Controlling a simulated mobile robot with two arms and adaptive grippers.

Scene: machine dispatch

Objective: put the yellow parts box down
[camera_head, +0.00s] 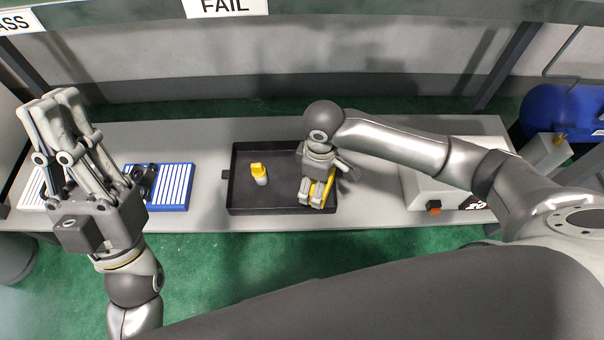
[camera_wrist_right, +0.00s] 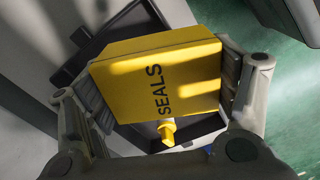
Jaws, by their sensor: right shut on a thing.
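The yellow parts box (camera_wrist_right: 150,75), marked SEALS, sits between the fingers of my right gripper (camera_wrist_right: 165,95), which is shut on it. In the head view my right gripper (camera_head: 317,195) is over the right part of a black tray (camera_head: 290,208); only a sliver of the yellow box (camera_head: 329,186) shows there. I cannot tell whether the box touches the tray floor. My left gripper (camera_head: 52,98) is raised at the left, empty, its fingers apart.
A blue striped rack (camera_head: 172,187) lies left of the tray. A pale machine box (camera_head: 425,188) with an orange button stands to the right. A FAIL sign (camera_head: 225,6) hangs above the grey table (camera_head: 210,140).

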